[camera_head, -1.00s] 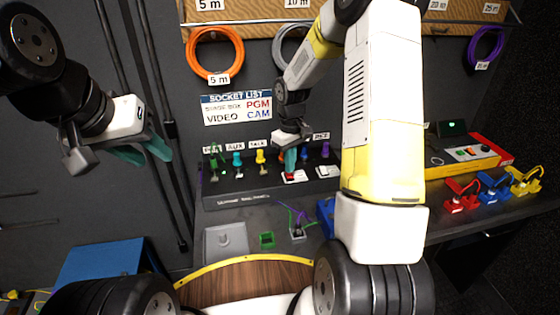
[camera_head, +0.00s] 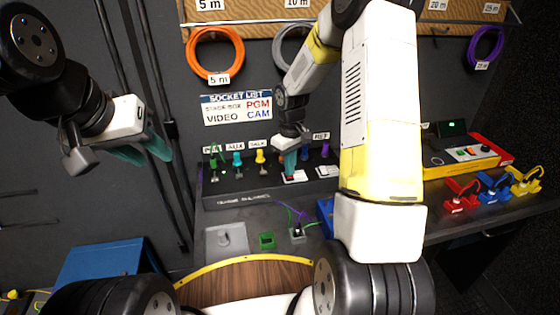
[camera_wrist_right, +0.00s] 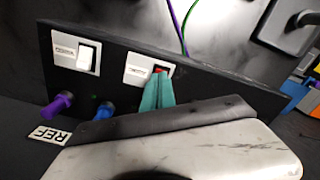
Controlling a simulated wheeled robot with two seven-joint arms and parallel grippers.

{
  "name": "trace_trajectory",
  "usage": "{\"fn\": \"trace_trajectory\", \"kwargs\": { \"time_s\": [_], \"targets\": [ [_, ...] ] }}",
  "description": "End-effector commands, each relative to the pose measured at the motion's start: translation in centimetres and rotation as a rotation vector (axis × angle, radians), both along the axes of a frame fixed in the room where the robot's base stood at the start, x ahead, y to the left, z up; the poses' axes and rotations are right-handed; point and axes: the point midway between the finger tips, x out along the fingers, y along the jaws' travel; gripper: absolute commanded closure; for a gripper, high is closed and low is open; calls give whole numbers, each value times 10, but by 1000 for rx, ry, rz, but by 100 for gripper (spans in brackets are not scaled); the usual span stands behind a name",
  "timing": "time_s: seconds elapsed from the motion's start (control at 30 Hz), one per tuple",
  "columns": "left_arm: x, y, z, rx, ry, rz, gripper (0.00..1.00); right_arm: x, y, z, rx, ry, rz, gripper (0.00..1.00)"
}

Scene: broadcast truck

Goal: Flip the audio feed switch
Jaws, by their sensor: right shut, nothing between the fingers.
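A rocker switch with a red face (camera_wrist_right: 160,70) sits in a white plate on the black panel (camera_head: 240,197). In the head view its plate (camera_head: 296,177) lies right under my right gripper (camera_head: 289,174). The right gripper's teal fingers (camera_wrist_right: 157,88) are shut and empty, with their tips at the red switch, partly covering it; contact cannot be told. A second, white rocker switch (camera_wrist_right: 87,57) is on a plate beside it. The labels on both plates are too small to read. My left gripper (camera_head: 143,157) hangs open and empty at the left, away from the panel.
Coloured plugs, among them a teal one (camera_head: 237,159) and a yellow one (camera_head: 260,157), stand in the panel left of the switches. A socket list sign (camera_head: 237,108) hangs above. Red, blue and yellow clamps (camera_head: 493,190) sit on the right counter. Cables (camera_head: 295,215) lie in front of the panel.

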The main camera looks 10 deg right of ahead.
Motion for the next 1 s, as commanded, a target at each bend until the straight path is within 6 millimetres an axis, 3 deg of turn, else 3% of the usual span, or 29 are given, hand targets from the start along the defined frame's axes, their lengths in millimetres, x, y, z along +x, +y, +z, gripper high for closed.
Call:
{"fn": "trace_trajectory", "kwargs": {
  "time_s": [0.37, 1.0],
  "targets": [
    [0, 0, 0, 0, 0, 0, 64, 0, 0, -1, 0, 0, 0, 100],
    [0, 0, 0, 0, 0, 0, 64, 1, 0, 51, 0, -2, 0, 100]
  ]
}}
